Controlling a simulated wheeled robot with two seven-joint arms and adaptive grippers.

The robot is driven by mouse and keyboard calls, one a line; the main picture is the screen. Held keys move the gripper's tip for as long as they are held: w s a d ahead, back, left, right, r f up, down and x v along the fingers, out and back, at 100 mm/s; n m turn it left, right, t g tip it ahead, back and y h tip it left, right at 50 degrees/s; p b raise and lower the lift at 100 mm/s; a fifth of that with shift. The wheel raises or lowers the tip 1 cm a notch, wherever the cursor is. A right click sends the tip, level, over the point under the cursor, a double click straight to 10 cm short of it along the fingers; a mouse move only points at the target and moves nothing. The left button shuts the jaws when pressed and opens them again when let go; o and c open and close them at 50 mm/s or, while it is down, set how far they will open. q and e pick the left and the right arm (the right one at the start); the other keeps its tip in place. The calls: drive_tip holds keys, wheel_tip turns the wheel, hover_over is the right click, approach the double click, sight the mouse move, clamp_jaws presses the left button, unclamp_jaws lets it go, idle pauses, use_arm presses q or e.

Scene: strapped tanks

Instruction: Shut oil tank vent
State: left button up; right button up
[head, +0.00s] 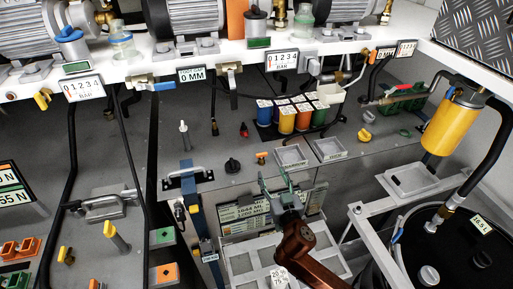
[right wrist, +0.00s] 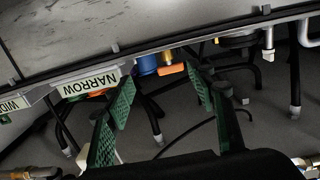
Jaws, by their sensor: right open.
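I cannot tell which part is the oil tank vent. My right gripper (head: 281,185) is open and empty, left of the tank, above a grey compartment tray and near the bench's front edge. In the right wrist view its green fingers (right wrist: 162,80) stand apart, with a white NARROW label (right wrist: 90,84) beyond the left one. My left gripper is not in view.
A yellow cylinder (head: 454,122) with black hoses rises beside the tank. A grey compartment tray (head: 240,262) lies under my right arm. Several coloured bins (head: 287,120), small valves and gauges crowd the bench. A white frame (head: 365,225) edges the tank's left side.

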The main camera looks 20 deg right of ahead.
sight(262, 156)
drive_tip(key=shift+w+a+r, duration=0.35)
drive_tip(key=shift+w+r, duration=0.2)
drive_tip(key=shift+r, duration=0.05)
drive_tip(key=shift+t, duration=0.3)
drive_tip(key=w, duration=0.6)
drive_tip(key=shift+w+a+r+p, duration=0.2)
drive_tip(key=shift+a+r+p, duration=0.05)
drive_tip(key=shift+a+p, duration=0.1)
drive_tip(key=shift+w, duration=0.45)
drive_tip(key=shift+d, duration=0.1)
drive_tip(key=c, duration=1.1)
drive_tip(key=shift+d, duration=0.15)
drive_tip(key=shift+c, duration=0.3)
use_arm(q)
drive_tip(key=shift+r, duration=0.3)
